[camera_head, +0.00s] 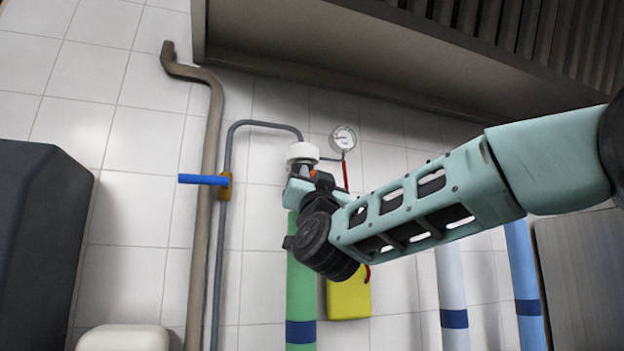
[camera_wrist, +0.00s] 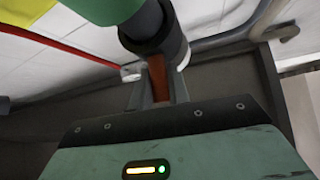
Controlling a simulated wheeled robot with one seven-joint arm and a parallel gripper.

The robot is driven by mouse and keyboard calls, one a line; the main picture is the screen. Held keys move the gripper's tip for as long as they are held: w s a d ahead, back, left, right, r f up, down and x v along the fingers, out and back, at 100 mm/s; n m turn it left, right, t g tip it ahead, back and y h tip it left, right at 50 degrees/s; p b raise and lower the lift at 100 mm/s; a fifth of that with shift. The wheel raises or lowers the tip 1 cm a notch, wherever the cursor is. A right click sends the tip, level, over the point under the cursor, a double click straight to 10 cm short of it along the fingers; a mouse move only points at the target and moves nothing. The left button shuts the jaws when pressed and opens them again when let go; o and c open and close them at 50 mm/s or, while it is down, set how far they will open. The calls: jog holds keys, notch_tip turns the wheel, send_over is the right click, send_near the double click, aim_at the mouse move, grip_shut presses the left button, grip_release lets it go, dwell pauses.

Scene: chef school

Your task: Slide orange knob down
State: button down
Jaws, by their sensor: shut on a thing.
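The orange knob (camera_head: 314,173) shows as a small orange spot below a white cap (camera_head: 302,152) at the top of the green upright pipe (camera_head: 301,290). In the wrist view the orange knob (camera_wrist: 158,78) sits between my two grey fingers, below a dark collar. My gripper (camera_head: 302,178) is at the top of the green pipe and shut on the knob. It also shows in the wrist view (camera_wrist: 158,92). My wrist hides most of the knob and the upper pipe in the head view.
A pressure gauge (camera_head: 343,137) on a red stem stands just right of the knob. A blue valve handle (camera_head: 203,179) is to the left, on a thin grey pipe. A yellow box (camera_head: 348,295) hangs below right. A hood (camera_head: 400,55) overhangs above.

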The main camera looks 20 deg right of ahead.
notch_tip(320, 180, down, 3)
jog(key=shift+w+r+b, duration=0.1)
jog(key=shift+r+b, duration=0.1)
jog(key=shift+b, duration=0.65)
jog(key=c, duration=1.3)
grip_release()
jog(key=b+v, duration=0.7)
jog(key=v, duration=1)
jog(key=shift+s+a, duration=0.1)
jog(key=shift+s, duration=0.25)
